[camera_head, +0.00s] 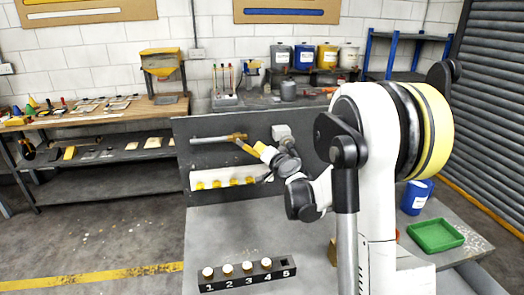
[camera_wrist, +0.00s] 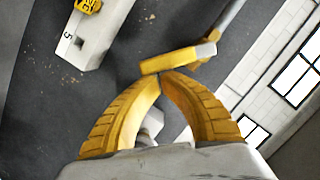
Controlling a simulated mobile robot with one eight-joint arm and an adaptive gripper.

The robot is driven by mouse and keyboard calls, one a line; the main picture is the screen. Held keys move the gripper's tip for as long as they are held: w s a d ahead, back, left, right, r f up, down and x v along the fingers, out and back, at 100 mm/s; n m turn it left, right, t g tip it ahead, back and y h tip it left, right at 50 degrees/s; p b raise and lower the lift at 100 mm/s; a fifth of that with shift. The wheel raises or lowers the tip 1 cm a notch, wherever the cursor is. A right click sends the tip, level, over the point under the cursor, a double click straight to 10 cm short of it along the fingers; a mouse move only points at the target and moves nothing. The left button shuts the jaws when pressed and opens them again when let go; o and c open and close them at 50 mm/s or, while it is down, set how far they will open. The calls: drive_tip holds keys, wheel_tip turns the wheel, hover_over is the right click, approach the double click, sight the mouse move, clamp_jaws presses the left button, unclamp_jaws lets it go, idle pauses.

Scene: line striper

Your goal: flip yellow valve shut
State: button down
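The yellow valve handle (camera_wrist: 178,60) is a flat bar with a pale end, just past my fingertips in the wrist view. It joins a grey pipe (camera_wrist: 230,20) at the upper right. In the head view the brass valve (camera_head: 237,137) sits on a pipe on the dark upright panel, and a yellow piece slants down-right from it toward my gripper. My gripper (camera_wrist: 161,76) has curved yellow fingers with tips together and nothing clearly held between them. The tips are close to the handle; I cannot tell if they touch it.
A numbered black rack (camera_head: 234,281) with several white-topped pieces stands on the bench. A green tray (camera_head: 435,236) and a blue container (camera_head: 416,197) are at right. The bench below the panel is mostly clear.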

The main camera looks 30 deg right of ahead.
drive_tip(key=w+a+f+m+t+y+b, duration=0.1)
drive_tip(key=a+f+m+b, duration=0.3)
drive_tip(key=m+b, duration=0.2)
drive_tip(key=shift+f+m+t, duration=0.3)
drive_tip(key=shift+m+t, duration=0.1)
drive_tip(key=shift+m, duration=0.1)
drive_tip(key=shift+w+a, duration=0.15)
drive_tip(key=shift+a, duration=0.05)
idle(0.4)
